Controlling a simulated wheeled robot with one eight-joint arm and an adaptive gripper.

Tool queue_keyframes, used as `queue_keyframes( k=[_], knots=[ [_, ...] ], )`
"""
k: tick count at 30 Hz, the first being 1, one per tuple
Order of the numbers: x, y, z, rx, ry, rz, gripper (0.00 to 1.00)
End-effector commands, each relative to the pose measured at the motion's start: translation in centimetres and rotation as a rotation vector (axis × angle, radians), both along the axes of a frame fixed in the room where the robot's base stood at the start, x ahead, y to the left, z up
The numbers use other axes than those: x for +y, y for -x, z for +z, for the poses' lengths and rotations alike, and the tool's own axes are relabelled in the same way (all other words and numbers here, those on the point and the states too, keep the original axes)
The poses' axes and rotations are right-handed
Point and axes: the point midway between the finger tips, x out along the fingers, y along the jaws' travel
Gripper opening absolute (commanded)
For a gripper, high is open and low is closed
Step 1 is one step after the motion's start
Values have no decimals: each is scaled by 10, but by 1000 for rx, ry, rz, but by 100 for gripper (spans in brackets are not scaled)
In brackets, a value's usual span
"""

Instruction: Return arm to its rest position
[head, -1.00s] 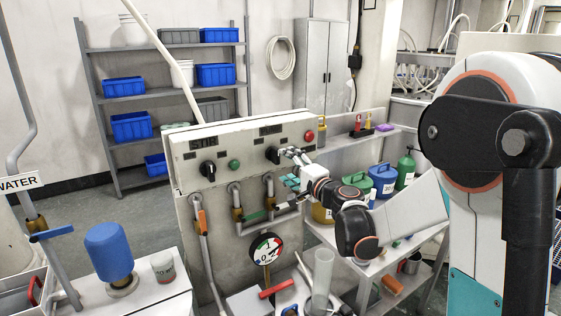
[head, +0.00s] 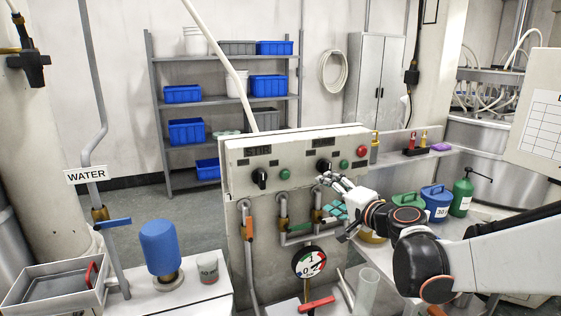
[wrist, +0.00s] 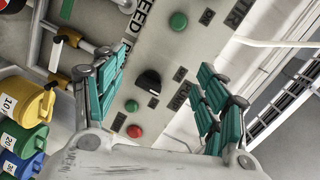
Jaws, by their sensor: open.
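My gripper (head: 335,197) is open in front of the grey control panel (head: 290,150), just below its right black knob (head: 323,167) in the head view. Its teal finger pads stand wide apart in the wrist view (wrist: 160,88), with nothing between them touching the pads. A black knob (wrist: 149,81) shows beyond the gap, with a green button (wrist: 178,21) and a red button (wrist: 134,131) on the same panel face. My arm reaches in from the right of the head view. I cannot tell the exact gap between fingertips and panel.
Pipes with valves and a round gauge (head: 309,262) sit below the panel. The bench at right holds a green can (head: 405,203), a blue can (head: 437,203) and a green bottle (head: 462,195). A blue cylinder (head: 160,247) and a cup (head: 208,267) stand at left.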

Motion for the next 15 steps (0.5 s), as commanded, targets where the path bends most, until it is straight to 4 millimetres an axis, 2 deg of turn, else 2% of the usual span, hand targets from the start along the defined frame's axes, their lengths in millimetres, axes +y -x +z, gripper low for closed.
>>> queue_keyframes(
  k=[1,6,10,15],
  knots=[
    [12,17,-1,16,69,30,67],
    [34,70,-9,78,293,117,67],
    [42,114,-20,131,459,177,67],
    [41,174,-41,205,676,248,67]
  ],
)
